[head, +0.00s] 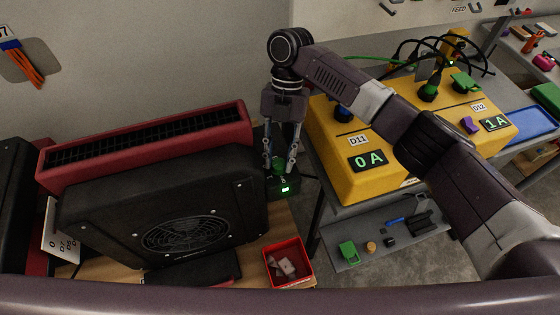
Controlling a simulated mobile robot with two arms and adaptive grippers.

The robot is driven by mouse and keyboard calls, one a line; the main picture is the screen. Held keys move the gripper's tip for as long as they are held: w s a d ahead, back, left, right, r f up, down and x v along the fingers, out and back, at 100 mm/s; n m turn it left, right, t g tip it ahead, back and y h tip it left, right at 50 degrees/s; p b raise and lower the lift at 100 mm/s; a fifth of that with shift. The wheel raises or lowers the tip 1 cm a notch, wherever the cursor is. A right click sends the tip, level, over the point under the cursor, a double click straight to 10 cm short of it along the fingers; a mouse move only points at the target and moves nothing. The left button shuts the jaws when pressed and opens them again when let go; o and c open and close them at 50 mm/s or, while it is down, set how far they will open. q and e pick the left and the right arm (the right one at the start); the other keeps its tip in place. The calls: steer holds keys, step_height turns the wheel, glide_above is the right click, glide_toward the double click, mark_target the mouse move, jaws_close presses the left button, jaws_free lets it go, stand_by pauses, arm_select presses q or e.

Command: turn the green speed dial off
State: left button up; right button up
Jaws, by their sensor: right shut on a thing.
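The green speed dial (279,162) sits on top of a small dark green control box (275,186) at the right end of the black and red blower. A small lit green display shows on the box's front; its figure is too small to read. My right gripper (279,160) points down over the box, with its two fingers on either side of the dial. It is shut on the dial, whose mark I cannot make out. My left gripper is not in view.
The black fan unit (150,215) stands left of the box, with a long red grille (150,145) behind it. A red bin (289,262) with pieces sits in front. Yellow units (345,175) reading 0 A and 1 A stand close on the right, under my right arm.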

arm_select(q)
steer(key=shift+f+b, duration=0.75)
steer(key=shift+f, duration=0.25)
arm_select(e)
steer(key=shift+a+n+h, duration=0.15)
steer(key=shift+n+h, duration=0.65)
steer(key=shift+n, duration=1.2)
steer(key=o, duration=1.1)
steer(key=shift+o, duration=0.2)
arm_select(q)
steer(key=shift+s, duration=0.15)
arm_select(e)
steer(key=v, duration=0.8)
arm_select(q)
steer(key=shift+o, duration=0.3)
